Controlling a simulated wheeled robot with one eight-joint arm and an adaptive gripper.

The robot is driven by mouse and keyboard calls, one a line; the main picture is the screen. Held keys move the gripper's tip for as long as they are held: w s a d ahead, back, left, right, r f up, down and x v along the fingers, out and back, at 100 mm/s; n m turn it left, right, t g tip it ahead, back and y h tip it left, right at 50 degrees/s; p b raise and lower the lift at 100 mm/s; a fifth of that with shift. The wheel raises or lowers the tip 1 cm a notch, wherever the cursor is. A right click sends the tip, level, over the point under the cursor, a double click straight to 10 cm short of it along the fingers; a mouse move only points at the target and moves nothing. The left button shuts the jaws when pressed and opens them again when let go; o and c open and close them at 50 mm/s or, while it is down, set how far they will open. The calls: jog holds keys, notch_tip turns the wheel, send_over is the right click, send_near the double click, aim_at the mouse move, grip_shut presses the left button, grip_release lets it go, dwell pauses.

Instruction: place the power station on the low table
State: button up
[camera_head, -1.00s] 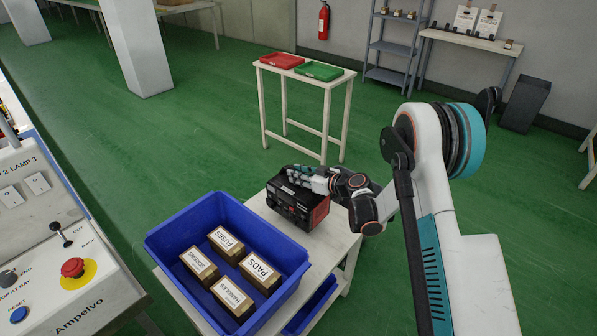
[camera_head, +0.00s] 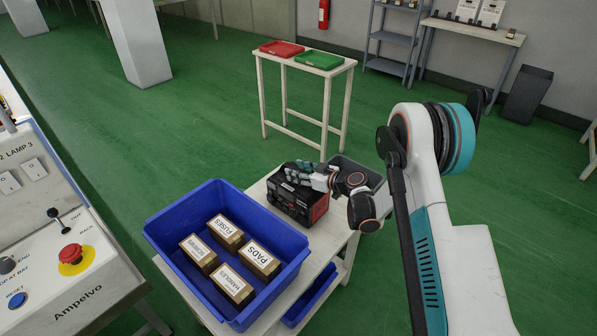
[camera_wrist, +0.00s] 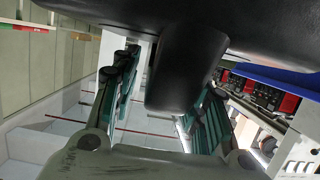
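The power station (camera_head: 298,201) is a black box with red parts. It sits on the low table (camera_head: 262,190), beside the large blue bin, and looks upright. My gripper (camera_head: 297,172) is at its top in the head view, with teal-lined fingers reaching over it from the right. In the wrist view the two fingers (camera_wrist: 165,90) stand apart on either side of a dark, thick part, with a visible gap at the left finger. Whether the right finger touches that part is unclear. The handle is mostly hidden in the head view.
A blue bin (camera_head: 164,240) with several labelled boxes fills the table's near side; another blue bin (camera_head: 312,297) is below. A pale stand (camera_head: 322,100) behind holds red (camera_head: 282,47) and green (camera_head: 318,60) trays. A control console (camera_head: 50,250) is at left.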

jog(key=shift+d, duration=0.1)
jog(key=p+v, duration=0.4)
jog(key=v, duration=0.8)
jog(key=s+d+r+m+h, duration=0.1)
jog(key=s+r+m+h, duration=0.1)
jog(key=s+r, duration=0.35)
jog(key=s+d+r+m+g+h, duration=0.1)
jog(key=s+d+r+h, duration=0.1)
jog(key=r, duration=0.7)
jog(key=s+d+r+m+h, duration=0.1)
jog(key=s+r+m, duration=0.15)
jog(key=r, duration=0.45)
jog(key=s+d+r+m+h, duration=0.1)
jog(key=s+d+h, duration=0.1)
jog(key=s, duration=0.7)
jog(key=s+d+r+m+h, duration=0.2)
jog(key=s+d, duration=0.2)
jog(key=s, duration=0.5)
jog(key=s+d+r+m+h, duration=0.1)
jog(key=s+d, duration=0.3)
jog(key=s, duration=0.5)
jog(key=shift+r+m+g+h, duration=0.35)
jog(key=shift+m+g+h, duration=0.1)
jog(key=shift+h, duration=0.35)
jog(key=shift+d, duration=0.1)
